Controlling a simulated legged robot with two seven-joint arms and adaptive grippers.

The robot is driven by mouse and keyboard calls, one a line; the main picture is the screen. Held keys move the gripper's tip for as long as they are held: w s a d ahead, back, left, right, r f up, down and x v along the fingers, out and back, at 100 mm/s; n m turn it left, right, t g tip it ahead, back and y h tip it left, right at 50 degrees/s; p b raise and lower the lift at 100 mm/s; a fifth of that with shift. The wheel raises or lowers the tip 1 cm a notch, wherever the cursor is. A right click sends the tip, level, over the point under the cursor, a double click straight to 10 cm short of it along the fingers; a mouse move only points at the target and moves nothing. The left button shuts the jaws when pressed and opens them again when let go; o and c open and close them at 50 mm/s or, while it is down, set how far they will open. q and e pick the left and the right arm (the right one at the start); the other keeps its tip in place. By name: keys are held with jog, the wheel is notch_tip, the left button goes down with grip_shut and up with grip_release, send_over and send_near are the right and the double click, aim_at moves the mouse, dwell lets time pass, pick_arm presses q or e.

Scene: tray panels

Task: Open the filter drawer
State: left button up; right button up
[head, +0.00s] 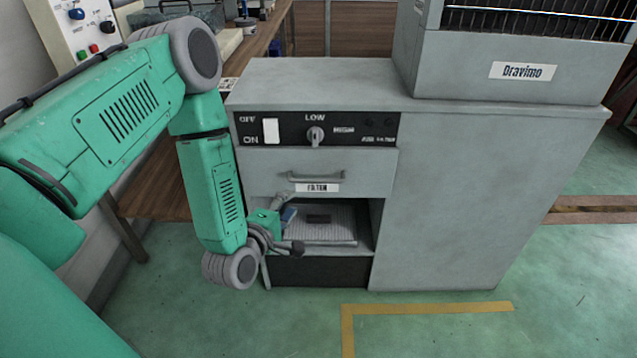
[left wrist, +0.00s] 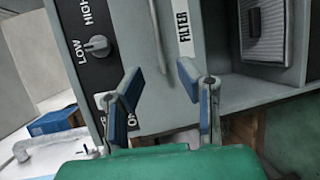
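The grey filter drawer (head: 354,168) is in the cabinet front, its face looking flush with the cabinet. Its bar handle (head: 317,177) sits above a white FILTER label (head: 317,188). The handle (left wrist: 156,38) and label (left wrist: 183,27) also show sideways in the left wrist view. My left gripper (head: 291,222) is below the label, in front of the open compartment. In the left wrist view the gripper (left wrist: 160,78) has its blue-padded fingers spread apart with nothing between them. It appears apart from the handle. My right gripper is not in view.
Below the drawer, an open compartment holds a pleated grey filter panel (head: 330,232). Above is a black control panel (head: 365,130) with a white switch (head: 271,131) and a knob (head: 315,135). A wooden bench (head: 160,180) stands left. Green floor in front is clear.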

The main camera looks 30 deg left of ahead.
aim_at(314, 182)
pick_arm(q)
jog(key=x, duration=0.3)
jog(key=d+b+x, duration=0.1)
jog(key=x, duration=0.3)
jog(key=b+x, duration=0.1)
jog(key=x, duration=0.3)
jog(key=shift+w+d+r, duration=0.15)
jog(key=shift+d+r, duration=0.05)
jog(key=shift+d, duration=0.05)
jog(key=shift+w+a+f+b, duration=0.25)
jog(key=shift+w+a+b, duration=0.15)
jog(key=shift+w+a, duration=0.15)
jog(key=shift+w+a+f, duration=0.15)
jog(key=shift+w+a, duration=0.05)
jog(key=shift+a, duration=0.15)
jog(key=shift+d, duration=0.15)
jog(key=shift+c, duration=0.5)
jog(key=shift+d, duration=0.25)
grip_shut()
jog(key=shift+d, duration=0.15)
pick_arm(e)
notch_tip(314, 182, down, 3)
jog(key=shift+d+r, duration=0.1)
